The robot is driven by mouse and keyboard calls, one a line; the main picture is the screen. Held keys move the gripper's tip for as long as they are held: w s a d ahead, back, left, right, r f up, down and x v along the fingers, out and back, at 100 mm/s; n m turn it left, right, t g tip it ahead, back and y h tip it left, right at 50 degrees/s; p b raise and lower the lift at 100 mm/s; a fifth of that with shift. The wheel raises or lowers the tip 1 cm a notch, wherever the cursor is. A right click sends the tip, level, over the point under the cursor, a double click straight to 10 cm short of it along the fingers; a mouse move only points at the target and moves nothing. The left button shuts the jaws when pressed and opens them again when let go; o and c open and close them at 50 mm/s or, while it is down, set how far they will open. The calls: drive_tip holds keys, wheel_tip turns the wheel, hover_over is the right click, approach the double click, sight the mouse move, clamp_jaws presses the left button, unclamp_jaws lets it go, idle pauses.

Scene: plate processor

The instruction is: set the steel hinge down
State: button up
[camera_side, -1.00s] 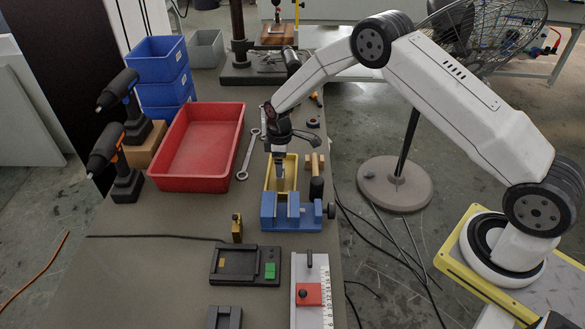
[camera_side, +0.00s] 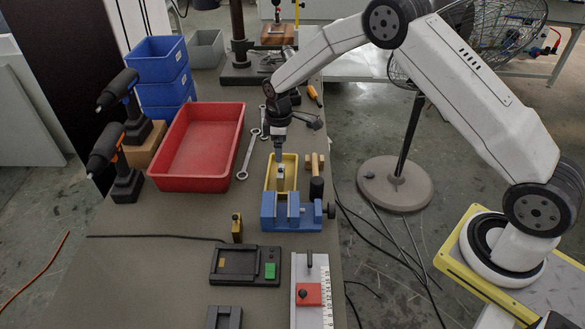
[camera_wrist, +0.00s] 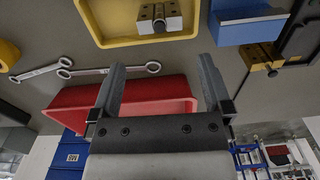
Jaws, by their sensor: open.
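The steel hinge (camera_wrist: 160,17), a pale metal piece with a dark pin, lies inside the yellow tray (camera_wrist: 107,38) close to its wall in the wrist view. In the side view the hinge (camera_side: 281,175) is a small light shape in the yellow tray (camera_side: 268,172), behind the blue vise. My gripper (camera_side: 279,159) is above the tray, pointing down. In the wrist view my gripper (camera_wrist: 162,63) has its two fingers wide apart, with nothing between them and the hinge beyond the tips.
The blue vise (camera_side: 290,222) stands directly in front of the tray. A red bin (camera_side: 203,139) and wrenches (camera_side: 247,157) lie to the left. A wooden-handled tool (camera_side: 314,165) is close on the right. A brass piece (camera_side: 237,229) and a black fixture (camera_side: 228,263) are nearer the camera.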

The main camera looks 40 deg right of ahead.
drive_tip(key=shift+s+r, duration=0.3)
drive_tip(key=shift+r, duration=0.15)
drive_tip(key=s+r+m+t, duration=0.1)
drive_tip(key=s+r+m, duration=0.3)
drive_tip(key=s, duration=0.9)
drive_tip(key=s+r+m+t, duration=0.1)
drive_tip(key=s+r+m, duration=0.3)
drive_tip(key=s, duration=0.8)
drive_tip(key=shift+s+a+r+t, duration=0.3)
drive_tip(key=shift+s+a+r, duration=0.05)
drive_tip(key=shift+r, duration=0.85)
